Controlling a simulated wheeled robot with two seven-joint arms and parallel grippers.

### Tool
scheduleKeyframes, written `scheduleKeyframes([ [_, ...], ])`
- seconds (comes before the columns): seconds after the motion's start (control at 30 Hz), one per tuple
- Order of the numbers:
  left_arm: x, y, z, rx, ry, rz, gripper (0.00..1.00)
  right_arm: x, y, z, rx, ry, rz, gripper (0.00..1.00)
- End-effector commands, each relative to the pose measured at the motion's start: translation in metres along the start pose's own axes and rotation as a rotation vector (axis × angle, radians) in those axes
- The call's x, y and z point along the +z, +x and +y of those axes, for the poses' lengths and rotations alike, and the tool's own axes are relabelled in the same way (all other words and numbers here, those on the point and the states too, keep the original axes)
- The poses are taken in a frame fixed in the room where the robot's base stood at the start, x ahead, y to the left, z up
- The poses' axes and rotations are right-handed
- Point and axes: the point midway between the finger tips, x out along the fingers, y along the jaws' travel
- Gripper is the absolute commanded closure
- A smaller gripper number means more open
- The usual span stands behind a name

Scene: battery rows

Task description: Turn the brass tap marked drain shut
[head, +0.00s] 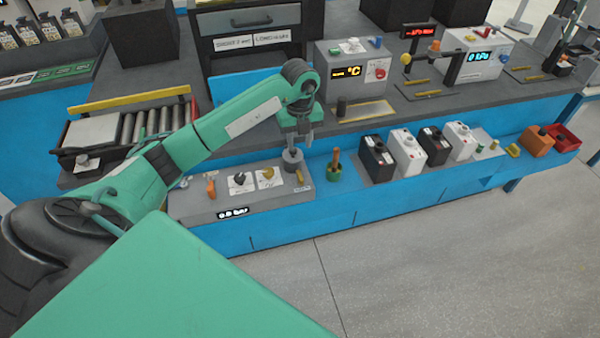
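My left gripper (294,142) points down at the right end of a grey panel (205,208) on the blue bench. Its fingers are just above or at a grey round part (292,160); I cannot tell if they touch it or how wide they are apart. The panel bears a yellow, brass-like knob (267,174) on a white label, a black knob (238,178), an orange lever (211,189) and a small yellow piece (300,178) at the right end. The labels are too small to read, so I cannot tell which tap is marked drain. My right gripper is out of view.
A display (232,212) on the panel's front seems to read 0.0 bar. A box with a °C display (352,75) stands behind. Open floor (430,260) lies in front.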

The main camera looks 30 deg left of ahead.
Motion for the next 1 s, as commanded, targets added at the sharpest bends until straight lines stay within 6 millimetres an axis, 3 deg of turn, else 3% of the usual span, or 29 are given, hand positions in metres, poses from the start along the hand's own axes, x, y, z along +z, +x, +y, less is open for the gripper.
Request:
scheduleKeyframes([
  [0.6,-0.002,0.114,0.000,0.001,0.002,0.006,0.65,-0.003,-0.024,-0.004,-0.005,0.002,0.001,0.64],
  [0.8,-0.002,0.131,-0.001,-0.001,0.002,0.004,0.65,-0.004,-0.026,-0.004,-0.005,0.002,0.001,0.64],
  [1.0,-0.002,0.134,-0.001,-0.001,0.003,0.003,0.65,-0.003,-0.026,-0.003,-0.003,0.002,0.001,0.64],
])
